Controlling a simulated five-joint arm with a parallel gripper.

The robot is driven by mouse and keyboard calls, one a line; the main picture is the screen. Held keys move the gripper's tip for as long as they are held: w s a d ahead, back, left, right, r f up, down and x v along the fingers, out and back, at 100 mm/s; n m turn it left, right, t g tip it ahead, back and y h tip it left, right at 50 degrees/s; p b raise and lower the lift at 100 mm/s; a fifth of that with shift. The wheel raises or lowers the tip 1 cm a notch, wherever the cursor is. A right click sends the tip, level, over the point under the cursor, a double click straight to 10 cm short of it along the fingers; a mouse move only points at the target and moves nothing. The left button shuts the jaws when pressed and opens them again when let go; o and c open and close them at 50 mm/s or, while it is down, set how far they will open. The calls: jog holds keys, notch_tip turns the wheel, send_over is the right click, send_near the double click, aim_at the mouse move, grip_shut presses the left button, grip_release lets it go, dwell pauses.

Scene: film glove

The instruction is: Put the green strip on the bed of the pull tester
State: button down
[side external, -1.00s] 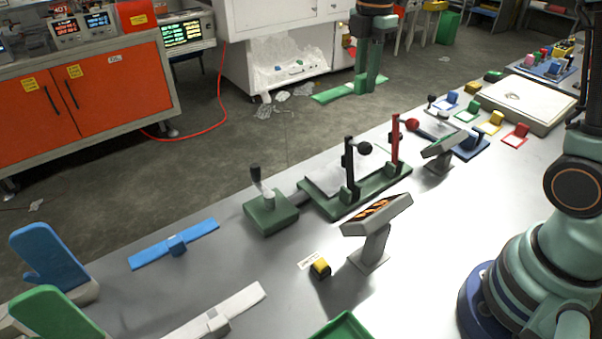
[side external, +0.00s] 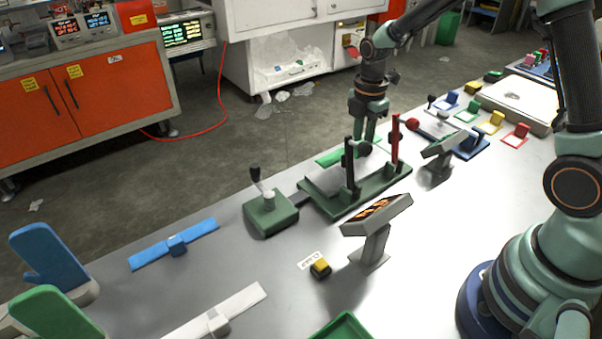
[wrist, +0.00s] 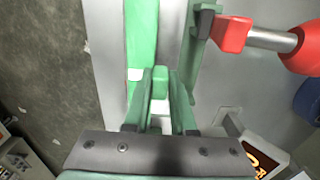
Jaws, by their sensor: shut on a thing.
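The green strip (side external: 329,158) is held in my gripper (side external: 370,143) along the far edge of the pull tester. In the wrist view the strip (wrist: 142,40) runs up the picture, its tab between the two fingers of my gripper (wrist: 160,88). The pull tester's green base (side external: 376,193) carries a pale bed plate (side external: 325,183). I cannot tell whether the strip touches the bed. The clamps partly hide the strip in the side view.
A green lever block (side external: 270,213) joins the tester's left end. A tilted display (side external: 377,215) stands in front, with a yellow button (side external: 320,267) nearby. The bench's far edge drops to the floor.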

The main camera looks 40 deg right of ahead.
aim_at(360, 156)
jog(key=shift+f, duration=2.05)
jog(key=c, duration=0.7)
grip_release()
jog(key=shift+f, duration=0.1)
jog(key=shift+c, duration=0.2)
notch_tip(360, 156, up, 12)
jog(key=shift+r, duration=0.25)
jog(key=s+a+r+m+t, duration=0.1)
jog(key=s+r+m, duration=0.3)
jog(key=m, duration=0.5)
jog(key=s+a+r+m+t, duration=0.2)
jog(key=s+r+m+t, duration=0.2)
jog(key=s+m, duration=0.5)
jog(key=shift+s+a+r+t, duration=0.15)
jog(key=shift+a+r+t, duration=0.15)
jog(key=shift+r, duration=0.15)
